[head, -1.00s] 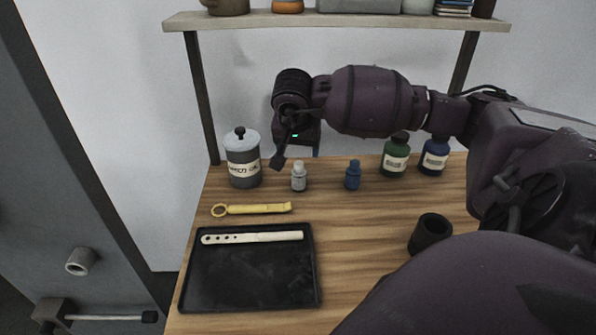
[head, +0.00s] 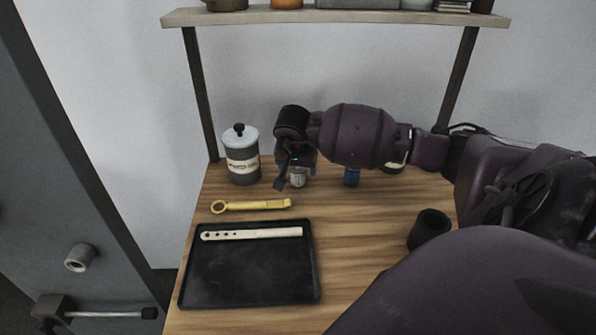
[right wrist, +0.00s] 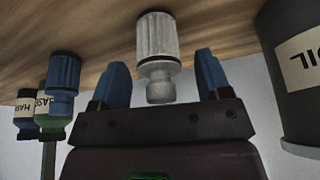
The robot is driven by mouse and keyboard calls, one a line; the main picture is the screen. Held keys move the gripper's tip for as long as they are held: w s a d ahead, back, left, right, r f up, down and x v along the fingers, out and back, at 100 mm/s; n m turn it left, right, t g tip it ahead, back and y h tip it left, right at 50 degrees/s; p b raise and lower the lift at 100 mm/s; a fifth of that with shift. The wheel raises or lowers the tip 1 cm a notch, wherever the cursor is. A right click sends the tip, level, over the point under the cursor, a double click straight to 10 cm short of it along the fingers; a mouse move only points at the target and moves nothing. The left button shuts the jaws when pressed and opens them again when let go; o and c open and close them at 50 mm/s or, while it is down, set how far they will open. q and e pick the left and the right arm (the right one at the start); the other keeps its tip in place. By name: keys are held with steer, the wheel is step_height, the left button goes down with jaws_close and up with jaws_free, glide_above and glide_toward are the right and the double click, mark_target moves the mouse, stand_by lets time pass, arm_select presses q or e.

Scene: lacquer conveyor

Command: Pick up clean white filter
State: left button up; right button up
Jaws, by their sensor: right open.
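The white filter (head: 298,179), small and ribbed with a narrower knob, stands upright on the wooden table near its back edge. In the head view my right gripper (head: 291,178) is above and around it, partly covering it. In the right wrist view, which looks upside down, the filter (right wrist: 157,40) shows between the two blue fingers of my open right gripper (right wrist: 161,64). A gap shows on each side, and the knob end points toward the palm. My left gripper is not in view.
A blue filter (head: 352,177) stands just right. A grey oil canister (head: 242,163) stands left. A yellow tool (head: 250,205) and a black tray (head: 250,299) with a pale perforated bar (head: 252,234) lie in front. A dark cup (head: 430,229) is at right; a shelf (head: 340,19) is above.

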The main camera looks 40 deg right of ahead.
steer(key=shift+c, duration=0.4)
steer(key=c, duration=1)
steer(key=shift+r, duration=0.15)
step_height(320, 180, up, 20)
steer(key=shift+f, duration=0.1)
